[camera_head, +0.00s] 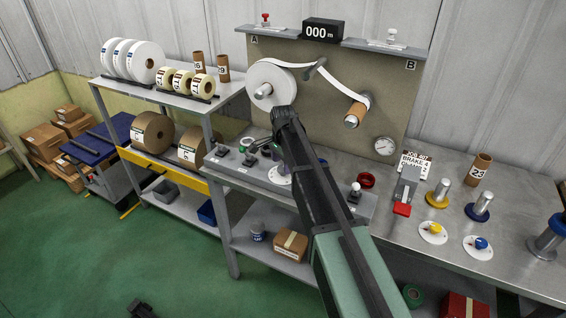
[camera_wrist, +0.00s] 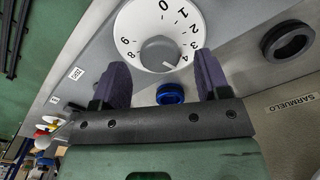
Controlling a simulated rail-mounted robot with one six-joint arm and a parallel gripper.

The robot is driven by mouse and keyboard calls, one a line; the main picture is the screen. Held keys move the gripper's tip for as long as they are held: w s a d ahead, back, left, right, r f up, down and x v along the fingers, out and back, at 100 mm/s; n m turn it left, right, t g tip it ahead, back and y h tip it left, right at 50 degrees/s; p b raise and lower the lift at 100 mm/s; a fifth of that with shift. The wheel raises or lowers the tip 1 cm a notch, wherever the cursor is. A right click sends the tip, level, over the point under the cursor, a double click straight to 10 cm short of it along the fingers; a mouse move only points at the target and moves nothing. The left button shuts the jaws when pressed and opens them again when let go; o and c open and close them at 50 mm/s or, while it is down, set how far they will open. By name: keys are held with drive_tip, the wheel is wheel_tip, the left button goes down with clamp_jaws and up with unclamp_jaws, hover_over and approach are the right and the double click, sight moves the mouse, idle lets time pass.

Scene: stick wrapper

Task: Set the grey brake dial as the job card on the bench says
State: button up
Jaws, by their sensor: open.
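The job card (camera_head: 414,162) stands on the bench at the right, and its lower line appears to read BRAKE 4. The grey brake dial knob (camera_wrist: 158,52) sits on a white numbered disc (camera_wrist: 127,28) in the wrist view. A short white mark is at the knob's lower right, on the side of the 4; the exact number it meets is hard to tell. In the head view my arm mostly hides the disc (camera_head: 279,173). My gripper (camera_wrist: 162,72) is open, its purple fingers on either side of the knob, with no clear contact.
A blue ring (camera_wrist: 171,93) and a black ring (camera_wrist: 288,42) lie near the disc. A red-handled lever (camera_head: 403,207), a yellow knob (camera_head: 433,230) and a blue knob (camera_head: 481,243) are on the bench at the right. The panel with the white roll (camera_head: 264,78) stands behind.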

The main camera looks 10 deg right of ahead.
wheel_tip(320, 180, up, 9)
drive_tip(key=p, duration=0.7)
drive_tip(key=s+n, duration=1.3)
drive_tip(key=s, duration=1.6)
drive_tip(key=shift+n, duration=0.4)
